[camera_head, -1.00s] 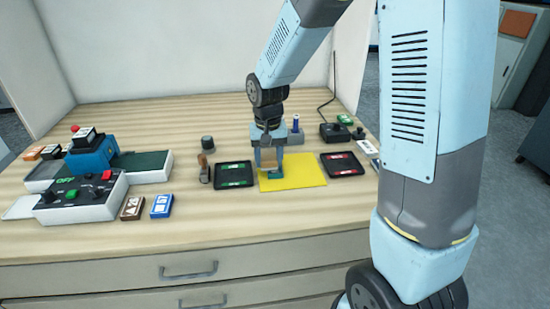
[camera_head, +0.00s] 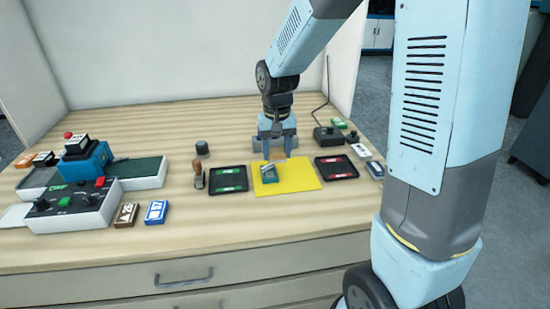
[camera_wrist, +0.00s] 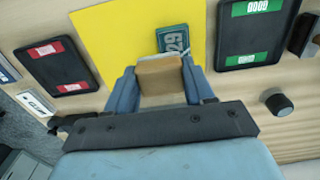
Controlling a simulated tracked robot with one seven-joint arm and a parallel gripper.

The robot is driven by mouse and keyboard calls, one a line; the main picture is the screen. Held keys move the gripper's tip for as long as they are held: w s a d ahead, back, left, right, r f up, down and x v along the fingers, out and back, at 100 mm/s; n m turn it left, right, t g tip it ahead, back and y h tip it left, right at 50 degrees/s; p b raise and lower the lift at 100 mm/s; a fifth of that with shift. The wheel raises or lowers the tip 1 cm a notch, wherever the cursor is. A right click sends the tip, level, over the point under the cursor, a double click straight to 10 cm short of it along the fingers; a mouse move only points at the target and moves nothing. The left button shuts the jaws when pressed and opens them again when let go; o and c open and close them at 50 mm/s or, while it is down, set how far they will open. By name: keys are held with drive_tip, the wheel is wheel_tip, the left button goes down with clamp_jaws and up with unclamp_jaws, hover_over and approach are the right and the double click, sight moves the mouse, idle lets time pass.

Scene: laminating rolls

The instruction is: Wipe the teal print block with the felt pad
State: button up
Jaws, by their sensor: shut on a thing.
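The teal print block (camera_head: 269,174) lies on the yellow mat (camera_head: 305,178). Its marked top shows in the wrist view (camera_wrist: 172,38). My gripper (camera_head: 274,156) is just behind the block, over the back edge of the mat. In the wrist view my gripper (camera_wrist: 160,88) is shut on the tan felt pad (camera_wrist: 160,75), one finger on each side. The pad's edge comes right up to the block in the wrist view and hides part of it. I cannot tell whether they touch.
A green-labelled black tray (camera_head: 228,179) is left of the mat and a red-labelled one (camera_head: 336,168) right. A wooden-handled tool (camera_head: 198,176) stands beside the left tray. A blue press and control box (camera_head: 75,200) fill the left side.

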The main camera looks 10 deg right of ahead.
drive_tip(key=shift+r, duration=1.95)
drive_tip(key=shift+s+a, duration=0.1)
drive_tip(key=shift+a, duration=0.05)
